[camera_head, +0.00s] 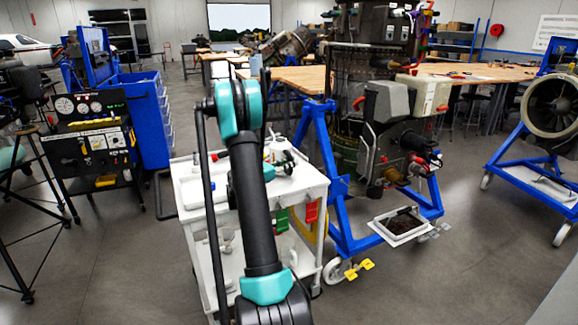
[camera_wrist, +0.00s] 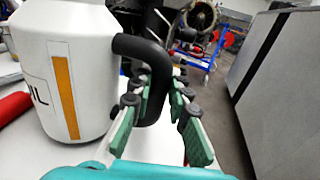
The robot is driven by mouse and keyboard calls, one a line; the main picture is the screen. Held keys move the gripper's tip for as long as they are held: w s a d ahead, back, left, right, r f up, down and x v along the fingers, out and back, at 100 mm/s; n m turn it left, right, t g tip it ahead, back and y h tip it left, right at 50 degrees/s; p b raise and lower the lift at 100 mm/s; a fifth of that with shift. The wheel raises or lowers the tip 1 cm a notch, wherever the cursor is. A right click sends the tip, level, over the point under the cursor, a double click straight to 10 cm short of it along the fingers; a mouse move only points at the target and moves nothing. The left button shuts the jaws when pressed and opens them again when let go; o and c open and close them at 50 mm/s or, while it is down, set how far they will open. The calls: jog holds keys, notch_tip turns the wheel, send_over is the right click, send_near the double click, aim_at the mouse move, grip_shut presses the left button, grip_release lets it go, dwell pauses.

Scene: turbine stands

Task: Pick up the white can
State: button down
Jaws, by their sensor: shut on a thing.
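The white can (camera_wrist: 65,65) fills the left of the wrist view. It is upright, with an orange vertical stripe, dark lettering partly cut off, and a thick black handle (camera_wrist: 150,55) on its right side. My gripper (camera_wrist: 158,92) has its green-padded fingers on both sides of the handle and is shut on it. The can's top is out of the wrist view. In the head view my own arm reaches over the white cart (camera_head: 190,212) and hides much of its top, so the can is hard to make out there.
A red object (camera_wrist: 12,107) lies left of the can on the white surface. In the head view a blue engine stand (camera_head: 325,165) stands right beside the cart, with a tray (camera_head: 377,228) low on it. A gauge panel (camera_head: 92,140) stands at left. Grey floor is open at front right.

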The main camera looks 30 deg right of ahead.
notch_tip(320, 180, up, 19)
dwell(0.4)
dwell(0.4)
jog(key=c, duration=2.1)
grip_release()
grip_shut()
jog(key=shift+f, duration=0.1)
